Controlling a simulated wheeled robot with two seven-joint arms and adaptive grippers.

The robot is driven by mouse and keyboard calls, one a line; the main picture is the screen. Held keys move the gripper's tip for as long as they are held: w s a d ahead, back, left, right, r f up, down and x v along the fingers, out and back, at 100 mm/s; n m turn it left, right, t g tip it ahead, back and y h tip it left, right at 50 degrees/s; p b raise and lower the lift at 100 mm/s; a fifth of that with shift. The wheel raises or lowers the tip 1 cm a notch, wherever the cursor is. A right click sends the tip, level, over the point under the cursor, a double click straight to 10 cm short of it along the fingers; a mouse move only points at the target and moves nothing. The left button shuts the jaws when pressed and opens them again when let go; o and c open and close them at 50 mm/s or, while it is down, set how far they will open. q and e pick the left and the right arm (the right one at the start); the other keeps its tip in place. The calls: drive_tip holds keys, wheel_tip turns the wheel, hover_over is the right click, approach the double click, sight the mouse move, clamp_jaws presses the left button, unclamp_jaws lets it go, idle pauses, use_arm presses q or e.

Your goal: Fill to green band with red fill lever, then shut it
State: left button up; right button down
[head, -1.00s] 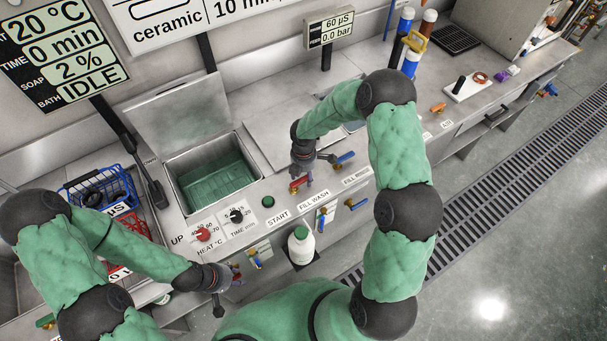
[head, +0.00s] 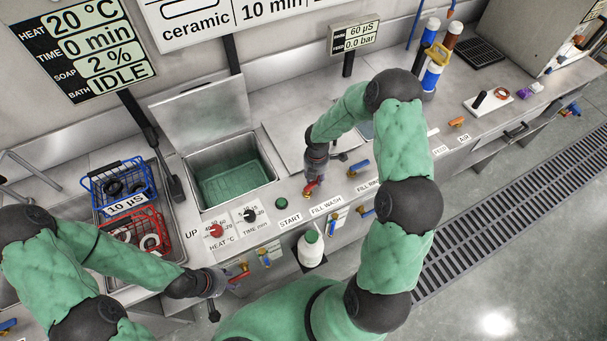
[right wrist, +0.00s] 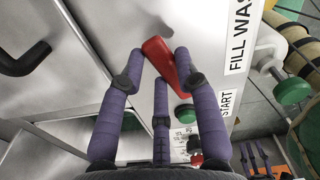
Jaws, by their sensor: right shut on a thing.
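The red fill lever (head: 311,188) stands on the bench front edge above the FILL WASH label (head: 326,206). My right gripper (head: 314,176) reaches down over it. In the right wrist view the red lever (right wrist: 160,58) sits between the purple fingers of my right gripper (right wrist: 162,75), which are shut on it. The open wash tank (head: 232,170) looks green inside; I cannot make out a separate green band or a liquid level. My left gripper (head: 214,298) hangs by the front panel at lower left, near other levers; its fingers are too small to judge.
A blue lever (head: 358,167) stands just right of the red one. A green START button (head: 281,203) and dials (head: 216,230) lie to the left. A white bottle (head: 311,248) stands below the front edge. Blue (head: 118,180) and red (head: 142,232) baskets sit at far left.

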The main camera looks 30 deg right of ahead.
drive_tip(key=c, duration=0.9)
unclamp_jaws()
wheel_tip(320, 180, up, 12)
drive_tip(key=shift+r, duration=0.1)
